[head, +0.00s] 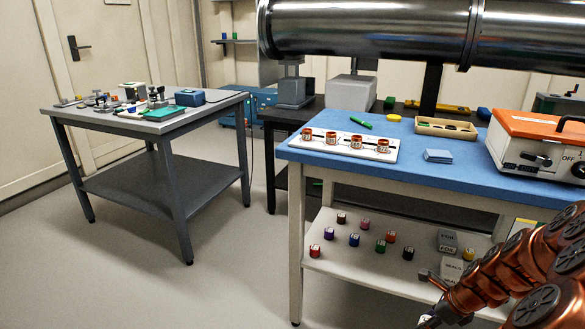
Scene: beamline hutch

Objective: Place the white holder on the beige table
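A flat white holder (342,149) carries several copper-coloured ring-shaped pieces in a row. It lies on the left part of the blue top of a table with a beige frame (296,240). My gripper (424,298) is at the bottom right, in front of the beige-framed table's lower shelf. Its two fingers appear apart, with nothing visible between them. It is well away from the white holder. My arm hides the right part of the shelf.
The blue top also bears a tray (447,124), blue cards (438,156), a green pen (361,122) and an orange-lidded machine (540,150). Several coloured caps stand on the lower shelf (345,263). The grey table (130,127) holds clutter. Open floor (235,235) lies between the tables.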

